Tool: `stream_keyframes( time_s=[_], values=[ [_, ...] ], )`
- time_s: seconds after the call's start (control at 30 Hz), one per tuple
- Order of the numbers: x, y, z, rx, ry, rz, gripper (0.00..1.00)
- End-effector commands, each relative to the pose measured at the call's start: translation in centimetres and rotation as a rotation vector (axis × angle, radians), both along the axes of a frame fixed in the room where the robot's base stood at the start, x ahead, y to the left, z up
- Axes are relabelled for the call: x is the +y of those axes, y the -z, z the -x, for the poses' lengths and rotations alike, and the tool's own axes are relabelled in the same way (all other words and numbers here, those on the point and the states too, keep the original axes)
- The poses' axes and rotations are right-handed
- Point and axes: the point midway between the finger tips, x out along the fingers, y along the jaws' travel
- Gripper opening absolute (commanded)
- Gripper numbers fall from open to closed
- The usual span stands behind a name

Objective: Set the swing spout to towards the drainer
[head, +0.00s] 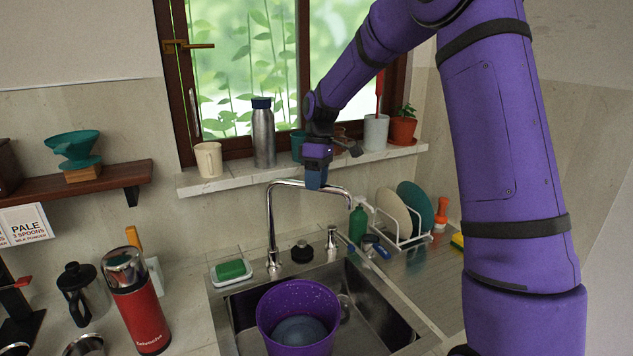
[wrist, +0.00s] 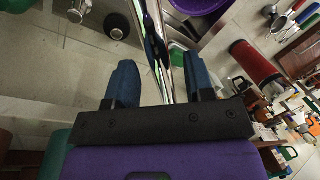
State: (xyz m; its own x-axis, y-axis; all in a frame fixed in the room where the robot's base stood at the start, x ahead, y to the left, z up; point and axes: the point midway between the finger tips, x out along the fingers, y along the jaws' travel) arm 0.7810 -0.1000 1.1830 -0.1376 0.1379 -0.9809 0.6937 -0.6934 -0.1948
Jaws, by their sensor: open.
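The chrome swing spout (head: 300,184) rises from the back edge of the sink and its horizontal arm runs to the right in the head view, its tip bent down near the drainer side. The dish drainer (head: 402,238), holding plates, stands right of the sink. My gripper (head: 316,180) is at the middle of the spout's arm, pointing down. In the wrist view, my gripper (wrist: 159,64) is open, with the chrome spout (wrist: 156,45) passing between its blue fingers, closer to the right one. I cannot tell whether either finger touches it.
A purple basin (head: 298,305) sits in the steel sink (head: 375,315). A green soap bottle (head: 358,224) stands near the spout's tip. A steel bottle (head: 263,135), a mug (head: 208,160) and pots line the windowsill behind. A red flask (head: 137,305) stands on the left counter.

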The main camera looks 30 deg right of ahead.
Motion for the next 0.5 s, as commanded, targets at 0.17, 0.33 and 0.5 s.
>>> stream_keyframes(
  time_s=[0.17, 0.33, 0.5],
  values=[
    [-0.4, -2.7, -0.4, -0.005, 0.001, 0.001, 0.48],
    [-0.8, -5.9, -0.9, -0.004, 0.001, 0.0, 0.48],
    [-1.2, -8.4, -1.2, -0.003, 0.0, 0.0, 0.48]
  ],
)
